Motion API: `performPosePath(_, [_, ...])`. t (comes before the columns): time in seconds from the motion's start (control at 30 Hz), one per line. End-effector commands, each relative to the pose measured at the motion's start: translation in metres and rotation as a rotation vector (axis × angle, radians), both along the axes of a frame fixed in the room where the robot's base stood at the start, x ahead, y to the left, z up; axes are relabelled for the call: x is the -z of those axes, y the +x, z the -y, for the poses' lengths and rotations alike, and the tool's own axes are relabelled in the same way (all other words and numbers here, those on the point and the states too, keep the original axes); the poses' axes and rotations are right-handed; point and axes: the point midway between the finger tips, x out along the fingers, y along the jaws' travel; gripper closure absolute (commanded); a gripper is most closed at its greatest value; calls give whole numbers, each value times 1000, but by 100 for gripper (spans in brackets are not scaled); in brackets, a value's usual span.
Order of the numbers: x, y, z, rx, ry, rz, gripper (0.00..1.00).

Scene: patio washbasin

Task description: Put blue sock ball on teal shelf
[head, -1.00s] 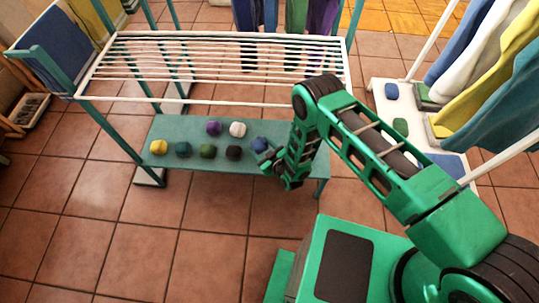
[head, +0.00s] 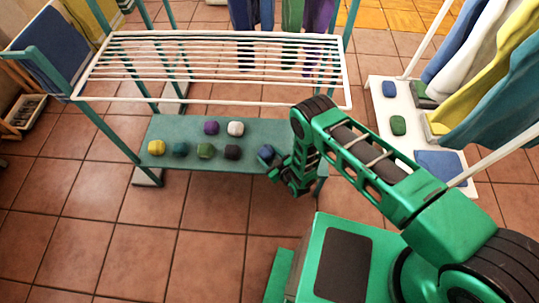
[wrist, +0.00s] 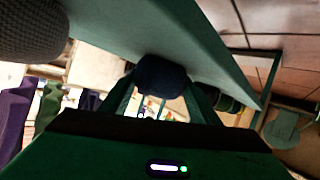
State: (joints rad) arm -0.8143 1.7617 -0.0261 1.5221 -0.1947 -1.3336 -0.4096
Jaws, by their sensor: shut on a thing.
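The blue sock ball (head: 266,152) is at the right part of the front edge of the teal shelf (head: 275,130), the low board under the white rack. My gripper (head: 276,163) is shut on it, reaching in from the front right. In the wrist view the dark blue ball (wrist: 160,76) sits between both fingers, beside the pale teal shelf surface (wrist: 125,25). I cannot tell whether the ball touches the shelf.
A yellow (head: 156,148), a teal (head: 179,150), a green (head: 204,151) and a dark ball (head: 232,152) line the shelf's front. A purple (head: 211,128) and a white ball (head: 235,129) lie behind. White rack bars (head: 215,70) hang above. Another rack's white base (head: 408,105) is at right.

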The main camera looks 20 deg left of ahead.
Motion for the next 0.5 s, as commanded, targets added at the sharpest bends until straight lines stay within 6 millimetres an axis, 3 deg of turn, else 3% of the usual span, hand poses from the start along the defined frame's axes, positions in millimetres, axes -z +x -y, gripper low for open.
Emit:
performPosePath(0.07, [2,0,0,0,0,0,66])
performPosePath(0.1, [1,0,0,0,0,0,35])
performPosePath(0.13, [1,0,0,0,0,0,28])
performPosePath(0.5, [-1,-1,1,0,-1,-1,26])
